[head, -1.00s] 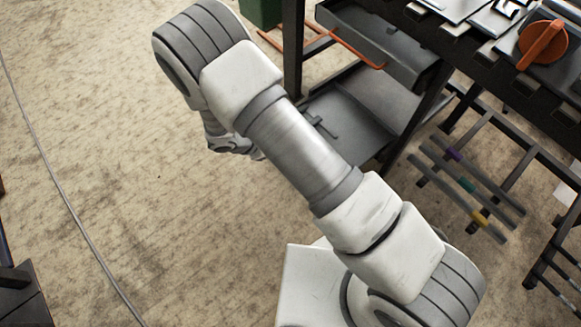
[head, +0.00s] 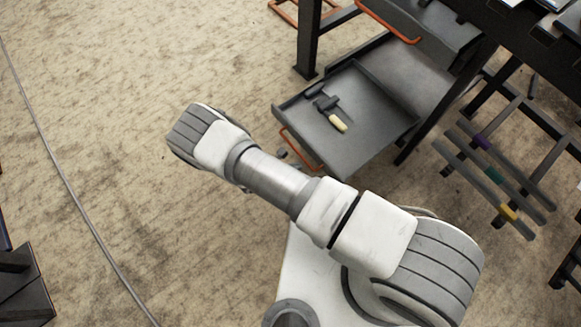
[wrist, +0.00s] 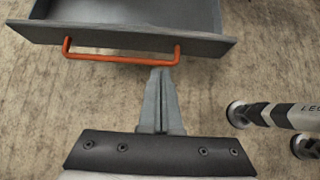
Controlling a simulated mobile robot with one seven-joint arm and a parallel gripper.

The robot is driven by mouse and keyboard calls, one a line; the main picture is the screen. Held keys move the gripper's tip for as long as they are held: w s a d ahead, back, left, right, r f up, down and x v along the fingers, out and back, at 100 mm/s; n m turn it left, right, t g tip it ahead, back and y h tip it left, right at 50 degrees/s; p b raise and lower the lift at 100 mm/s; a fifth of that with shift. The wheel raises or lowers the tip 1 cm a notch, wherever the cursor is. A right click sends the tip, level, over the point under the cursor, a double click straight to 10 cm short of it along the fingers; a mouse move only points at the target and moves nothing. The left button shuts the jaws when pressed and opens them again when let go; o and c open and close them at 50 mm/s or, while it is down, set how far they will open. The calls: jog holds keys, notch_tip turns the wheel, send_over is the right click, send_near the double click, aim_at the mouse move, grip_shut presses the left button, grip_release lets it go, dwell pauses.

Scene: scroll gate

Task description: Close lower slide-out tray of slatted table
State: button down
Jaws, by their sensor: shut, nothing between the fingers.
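The lower slide-out tray (head: 392,118) of the dark slatted table (head: 492,20) sticks out in the head view. A hammer (head: 330,108) with a pale yellow grip lies in it. The tray's orange handle (head: 298,150) is on its front, near my arm. In the wrist view, the tray's grey front panel (wrist: 125,38) and handle (wrist: 110,57) cross the top. My gripper (wrist: 161,72) is shut and empty, its fingertips at the handle's right part. I cannot tell whether they touch it. My arm mostly hides the gripper in the head view.
An upper drawer with an orange handle (head: 388,24) sits above the tray. A dark table leg (head: 308,45) stands behind it. A low rack with coloured bands (head: 490,178) is to the right. A thin cable (head: 70,195) crosses open floor at left.

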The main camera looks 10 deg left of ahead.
aim_at(317, 157)
jog(key=w+d+f+b, duration=0.1)
jog(key=w+d, duration=0.1)
jog(key=w+d+f+b, duration=0.1)
jog(key=w+d+f, duration=0.1)
jog(key=shift+w+d+f, duration=0.1)
jog(key=shift+w+f, duration=0.05)
jog(key=shift+w, duration=0.25)
jog(key=shift+w+d, duration=0.3)
jog(key=shift+w, duration=0.05)
